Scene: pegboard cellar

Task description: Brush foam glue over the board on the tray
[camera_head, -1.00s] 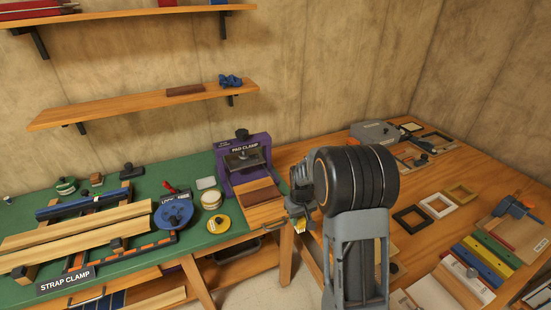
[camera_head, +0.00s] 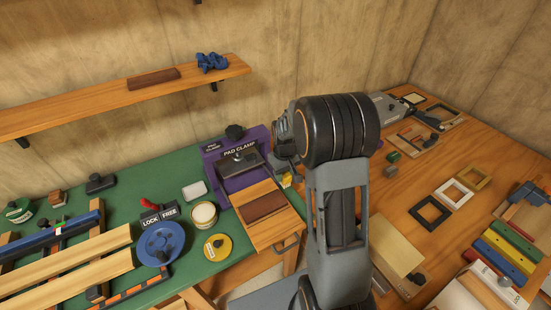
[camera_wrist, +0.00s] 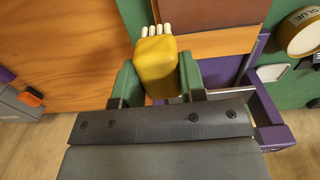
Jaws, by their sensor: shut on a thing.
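My gripper (camera_wrist: 157,82) is shut on a yellow-handled brush (camera_wrist: 157,65) with pale bristle tips, in the wrist view. In the head view my arm hides most of the gripper; a bit of the yellow brush (camera_head: 285,181) shows at the right side of the purple pad clamp (camera_head: 238,160). The dark brown board (camera_head: 264,206) lies on the light wooden tray (camera_head: 253,190) at the clamp's front. In the wrist view the board (camera_wrist: 215,45) is beyond the brush, to its right. I cannot tell whether the bristles touch anything. A cream glue pot (camera_head: 204,214) stands left of the tray.
A yellow round tin (camera_head: 217,247), a blue disc (camera_head: 161,242) and the strap clamp's long planks (camera_head: 65,270) sit on the green bench left. The right bench holds small frames (camera_head: 432,212) and coloured strips (camera_head: 500,250). A shelf (camera_head: 110,106) hangs above.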

